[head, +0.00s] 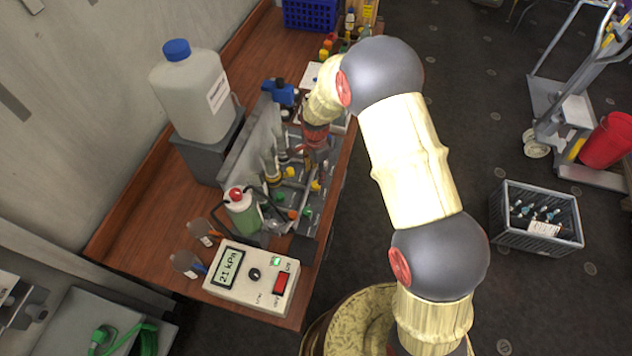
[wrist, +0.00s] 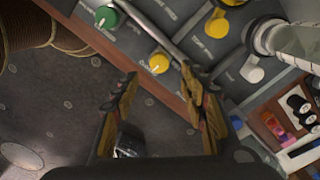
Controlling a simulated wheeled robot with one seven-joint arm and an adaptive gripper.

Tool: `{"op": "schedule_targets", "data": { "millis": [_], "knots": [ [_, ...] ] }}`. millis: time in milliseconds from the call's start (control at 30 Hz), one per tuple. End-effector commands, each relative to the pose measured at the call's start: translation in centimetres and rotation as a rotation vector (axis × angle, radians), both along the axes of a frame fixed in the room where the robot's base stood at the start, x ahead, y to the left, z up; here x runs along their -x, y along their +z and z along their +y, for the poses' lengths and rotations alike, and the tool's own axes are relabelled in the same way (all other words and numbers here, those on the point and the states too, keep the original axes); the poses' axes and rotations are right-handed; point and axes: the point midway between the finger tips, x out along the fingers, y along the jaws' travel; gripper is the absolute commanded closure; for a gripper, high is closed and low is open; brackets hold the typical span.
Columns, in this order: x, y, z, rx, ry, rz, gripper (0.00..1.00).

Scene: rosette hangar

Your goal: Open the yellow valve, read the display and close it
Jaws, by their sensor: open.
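In the wrist view a yellow valve knob (wrist: 158,63) with a pale pointer sits at the edge of a grey labelled panel (wrist: 195,40). A second yellow knob (wrist: 232,2) is cut off at the top edge. My gripper (wrist: 159,73) is open and empty. Its fingertips appear on either side of the first yellow knob, apart from it as far as I can tell. In the head view my gripper (head: 318,158) is over the panel, partly hiding it. Yellow knobs (head: 315,186) show beside it. The display (head: 228,268) on the white box reads 21 kPa.
A grey crate (head: 537,218) is on the floor.

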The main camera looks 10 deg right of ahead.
Motion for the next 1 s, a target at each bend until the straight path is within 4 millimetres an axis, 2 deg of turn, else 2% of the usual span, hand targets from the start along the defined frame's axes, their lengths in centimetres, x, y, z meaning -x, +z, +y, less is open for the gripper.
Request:
{"op": "schedule_targets", "data": {
  "millis": [300, 433, 600, 833, 1000],
  "knots": [
    [0.1, -4.8, 0.0, 0.001, 0.002, 0.004, 0.56],
    [0.1, -6.2, 0.0, 0.000, 0.003, 0.003, 0.56],
    [0.0, -7.1, 0.0, 0.000, 0.003, 0.000, 0.56],
    [0.0, -7.2, 0.0, 0.000, 0.004, 0.001, 0.56],
    [0.1, -7.2, 0.0, 0.000, 0.004, 0.001, 0.65]
  ]
}}
